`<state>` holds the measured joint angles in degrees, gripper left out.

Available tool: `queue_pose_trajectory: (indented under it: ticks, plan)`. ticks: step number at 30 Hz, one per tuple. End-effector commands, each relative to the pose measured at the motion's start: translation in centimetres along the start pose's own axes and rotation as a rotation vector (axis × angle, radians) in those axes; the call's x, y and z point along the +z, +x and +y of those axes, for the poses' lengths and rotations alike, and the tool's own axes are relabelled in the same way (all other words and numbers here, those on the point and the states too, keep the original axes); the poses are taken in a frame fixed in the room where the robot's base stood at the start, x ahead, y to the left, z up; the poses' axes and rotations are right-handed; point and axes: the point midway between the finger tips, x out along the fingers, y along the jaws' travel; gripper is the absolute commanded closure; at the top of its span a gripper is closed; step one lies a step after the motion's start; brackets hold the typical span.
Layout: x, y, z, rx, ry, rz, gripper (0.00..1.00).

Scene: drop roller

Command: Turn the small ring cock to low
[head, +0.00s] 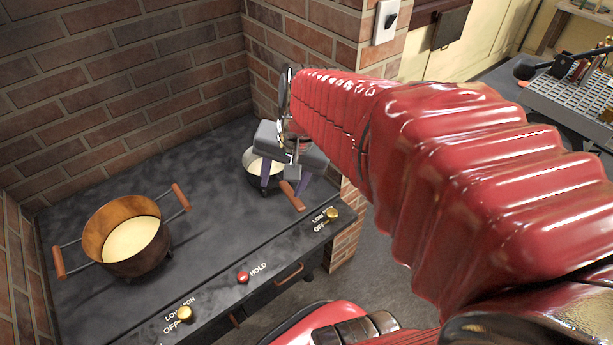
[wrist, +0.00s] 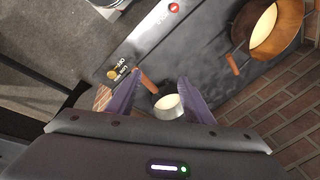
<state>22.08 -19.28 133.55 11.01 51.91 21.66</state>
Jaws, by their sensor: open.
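The brass cock (head: 332,214) at the right end of the stove's front edge is next to the small pan, with LOW and OFF printed to its left. It also shows in the wrist view (wrist: 111,73), left of my fingers. I cannot tell which mark it points to. My gripper (head: 281,184), with purple fingers, is above the small pan (head: 257,160), behind and left of this cock. In the wrist view my gripper (wrist: 158,77) is open, its fingers apart on either side of the pan and its wooden handle (wrist: 148,82). Nothing is held.
A large copper-coloured pot (head: 128,234) with wooden handles stands on the left. Another brass cock (head: 184,313) and a red HOLD button (head: 243,277) sit along the front strip. Brick walls close the back and left. The middle of the stove top (head: 200,215) is clear.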

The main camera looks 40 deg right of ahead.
Motion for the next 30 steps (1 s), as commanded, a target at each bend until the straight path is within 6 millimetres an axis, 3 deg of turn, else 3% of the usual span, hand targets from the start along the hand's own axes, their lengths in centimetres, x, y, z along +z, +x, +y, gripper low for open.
queue_pose_trajectory:
  ticks: [11, 18, 24, 30]
  plan:
    - [-7.2, 5.0, 5.9, 0.022, 0.612, -0.112, 0.53]
    - [-10.9, 8.6, 11.3, 0.028, 1.005, -0.178, 0.53]
    - [-13.1, 11.4, 16.1, 0.027, 1.313, -0.228, 0.53]
    - [-14.0, 12.8, 18.9, 0.024, 1.478, -0.255, 0.53]
